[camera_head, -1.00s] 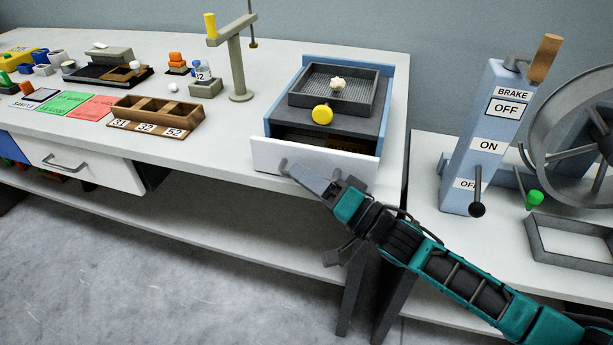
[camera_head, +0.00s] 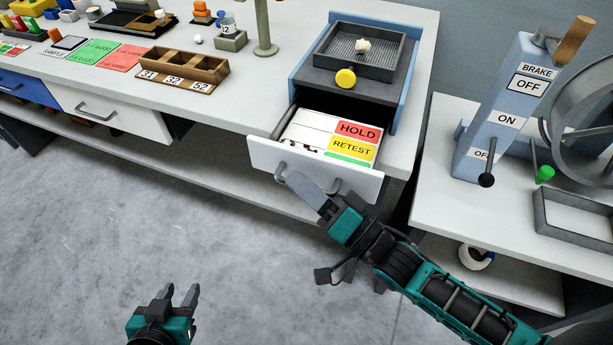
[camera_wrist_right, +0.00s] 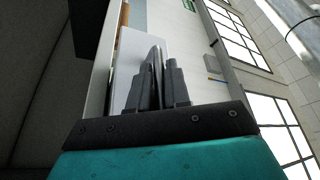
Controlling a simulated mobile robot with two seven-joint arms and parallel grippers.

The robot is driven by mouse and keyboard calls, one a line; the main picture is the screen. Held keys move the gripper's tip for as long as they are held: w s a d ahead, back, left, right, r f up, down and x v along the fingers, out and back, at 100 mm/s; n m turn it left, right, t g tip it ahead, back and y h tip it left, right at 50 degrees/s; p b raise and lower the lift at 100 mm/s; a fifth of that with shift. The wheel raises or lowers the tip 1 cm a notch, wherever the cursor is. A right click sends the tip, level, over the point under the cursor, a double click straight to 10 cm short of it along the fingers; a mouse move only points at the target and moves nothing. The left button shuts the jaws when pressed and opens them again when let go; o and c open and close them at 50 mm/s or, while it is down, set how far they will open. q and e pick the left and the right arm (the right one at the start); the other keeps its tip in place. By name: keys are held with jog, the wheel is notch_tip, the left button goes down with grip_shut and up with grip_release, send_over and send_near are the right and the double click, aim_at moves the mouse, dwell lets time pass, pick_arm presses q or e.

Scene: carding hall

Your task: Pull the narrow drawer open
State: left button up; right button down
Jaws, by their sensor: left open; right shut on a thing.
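The narrow drawer, with a white front (camera_head: 310,165), stands well out of the blue-sided cabinet (camera_head: 402,85) on the bench. Inside it lie cards marked HOLD (camera_head: 358,131) and RETEST (camera_head: 352,149), with a green edge partly hidden by the front. My right gripper (camera_head: 305,186) is shut on the drawer's grey handle (camera_head: 281,172), whose far end shows beside the fingers. In the right wrist view the gripper's fingers (camera_wrist_right: 161,80) are close together against the handle. My left gripper (camera_head: 181,293) is open and empty, low over the floor, apart from everything.
A dark tray (camera_head: 352,52) with a pale tuft and a yellow knob (camera_head: 345,78) are on the cabinet. A wooden divided box (camera_head: 186,66) stands to the left. A blue brake post (camera_head: 497,110) stands on the right table. The floor before the bench is clear.

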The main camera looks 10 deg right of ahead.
jog(key=c, duration=1.4)
grip_release()
jog(key=shift+d, duration=0.1)
jog(key=shift+c, duration=0.2)
jog(key=v, duration=1.3)
jog(key=shift+b, duration=0.35)
jog(key=shift+w+f, duration=0.15)
notch_tip(320, 180, down, 14)
jog(key=w+d+n+g+h, duration=0.2)
jog(key=n+g+h, duration=0.3)
jog(key=h, duration=0.5)
jog(key=shift+w+n, duration=0.2)
jog(key=shift+n, duration=0.7)
